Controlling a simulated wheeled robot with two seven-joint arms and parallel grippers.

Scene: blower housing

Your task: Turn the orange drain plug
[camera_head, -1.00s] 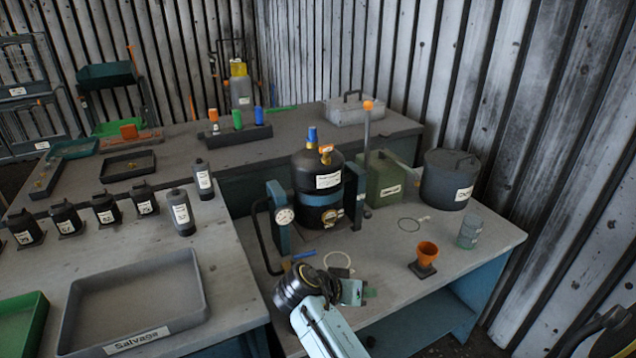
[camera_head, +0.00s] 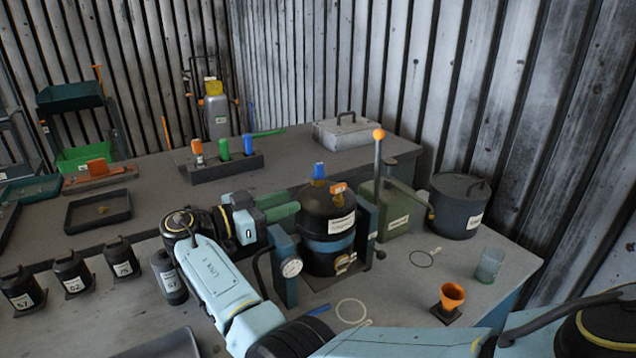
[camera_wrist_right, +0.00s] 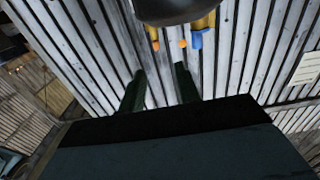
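The dark, rounded blower housing (camera_head: 328,220) stands upright in a blue-sided stand on the table. An orange plug (camera_head: 338,187) sits on its upper part, beside a blue cap (camera_head: 319,171). My right gripper (camera_head: 283,205) is left of the housing, its green fingers apart, pointing toward the housing's upper part. The fingers look empty. In the right wrist view the fingers (camera_wrist_right: 160,88) are open with a gap between them; the dark housing (camera_wrist_right: 175,10), blue cap (camera_wrist_right: 195,40) and an orange tip (camera_wrist_right: 183,43) show beyond. I cannot tell contact. My left gripper is out of view.
A gauge (camera_head: 291,267) is on the stand's left side. An orange-knobbed lever (camera_head: 378,160) rises behind the housing's right. A green can (camera_head: 398,212), dark pot (camera_head: 458,205), orange funnel (camera_head: 452,296) and glass jar (camera_head: 489,265) stand right. Black bottles (camera_head: 73,272) are left.

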